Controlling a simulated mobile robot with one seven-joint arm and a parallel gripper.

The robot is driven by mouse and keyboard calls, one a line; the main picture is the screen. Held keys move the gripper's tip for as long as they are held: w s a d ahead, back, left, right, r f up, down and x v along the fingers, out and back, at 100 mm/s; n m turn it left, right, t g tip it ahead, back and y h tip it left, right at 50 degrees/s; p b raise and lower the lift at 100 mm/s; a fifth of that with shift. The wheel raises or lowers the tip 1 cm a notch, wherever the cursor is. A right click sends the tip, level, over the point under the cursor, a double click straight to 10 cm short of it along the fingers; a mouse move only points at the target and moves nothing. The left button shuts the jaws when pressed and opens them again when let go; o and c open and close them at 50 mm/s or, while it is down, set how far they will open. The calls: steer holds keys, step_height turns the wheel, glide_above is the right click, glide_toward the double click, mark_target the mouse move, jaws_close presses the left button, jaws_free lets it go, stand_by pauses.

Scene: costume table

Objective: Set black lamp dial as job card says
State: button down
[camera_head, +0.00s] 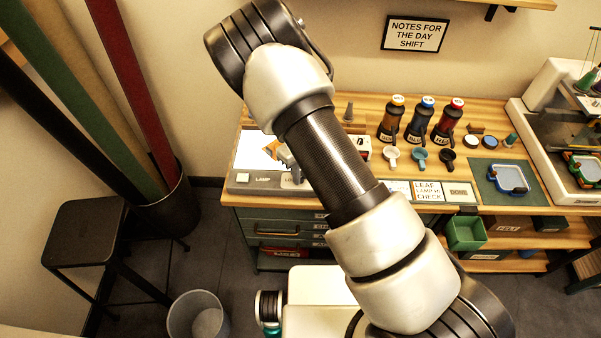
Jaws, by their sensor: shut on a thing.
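The lamp box (245,189) stands at the left end of the bench, with a lit white top (251,150) and an orange leaf shape (272,148) on it. Its grey front strip carries a LAMP label and another label starting LO, cut off by my arm. My gripper (287,157) shows only as a small grey part at the strip, beside my dark forearm. It is shut at the place of the black lamp dial, which is hidden, so its setting cannot be read. The job card (428,190) reads LEAF, LAMP and CHECK; the lamp setting is too small to read surely.
A DONE card (459,191) lies right of the job card. Several dark bottles (420,120) and small cups (419,158) stand behind. A green mat (503,183) with a blue tray lies to the right. A stool (85,232) and bin (196,315) stand at left.

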steer(key=c, duration=1.7)
jaws_free()
steer(key=shift+o, duration=0.2)
step_height(320, 180, up, 18)
steer(key=shift+f, duration=0.25)
